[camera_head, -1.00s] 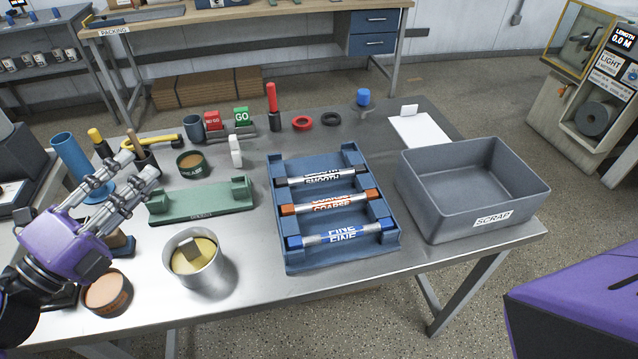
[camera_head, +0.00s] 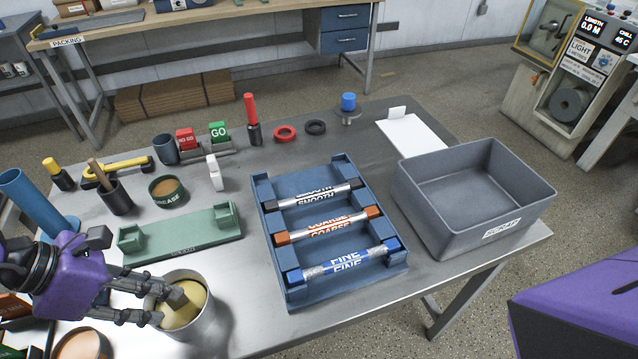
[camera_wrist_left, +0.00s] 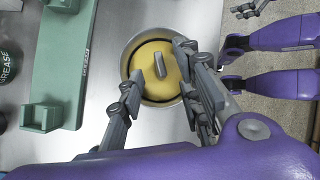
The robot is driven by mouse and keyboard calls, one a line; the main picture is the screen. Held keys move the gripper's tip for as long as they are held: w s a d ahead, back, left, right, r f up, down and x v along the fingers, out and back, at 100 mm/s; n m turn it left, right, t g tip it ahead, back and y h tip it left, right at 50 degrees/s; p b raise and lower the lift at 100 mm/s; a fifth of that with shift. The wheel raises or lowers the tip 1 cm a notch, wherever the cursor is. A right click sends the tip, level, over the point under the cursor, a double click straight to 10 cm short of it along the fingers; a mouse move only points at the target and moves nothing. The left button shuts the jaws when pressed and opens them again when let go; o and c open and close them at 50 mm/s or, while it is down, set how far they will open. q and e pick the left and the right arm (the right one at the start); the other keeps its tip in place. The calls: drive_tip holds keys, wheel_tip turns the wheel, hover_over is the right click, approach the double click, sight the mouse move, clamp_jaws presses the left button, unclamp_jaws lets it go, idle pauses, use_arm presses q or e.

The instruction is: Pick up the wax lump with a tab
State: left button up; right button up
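The wax lump (camera_head: 185,314) is a yellow round mass with a grey upright tab (camera_head: 177,298), inside a metal pot (camera_head: 207,323) at the table's front left. The left wrist view shows the lump (camera_wrist_left: 150,88) and its tab (camera_wrist_left: 160,65) from above. My left gripper (camera_head: 160,301) is at the pot's left rim, its fingers reaching over the lump close to the tab. In the left wrist view its fingers (camera_wrist_left: 160,88) are spread apart, with no firm grasp visible. My right gripper is not clear; purple arm parts show at the head view's right edge.
A green cradle (camera_head: 182,236) stands behind the pot. A blue rack (camera_head: 335,283) with several labelled rollers lies to its right, and a grey scrap bin (camera_head: 440,232) farther right. A grease tin (camera_head: 168,198) and a blue cylinder (camera_head: 30,197) stand at the left.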

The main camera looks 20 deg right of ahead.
sight(177, 307)
use_arm(q)
drive_tip(key=shift+x, duration=1.55)
drive_tip(key=shift+c, duration=0.3)
clamp_jaws()
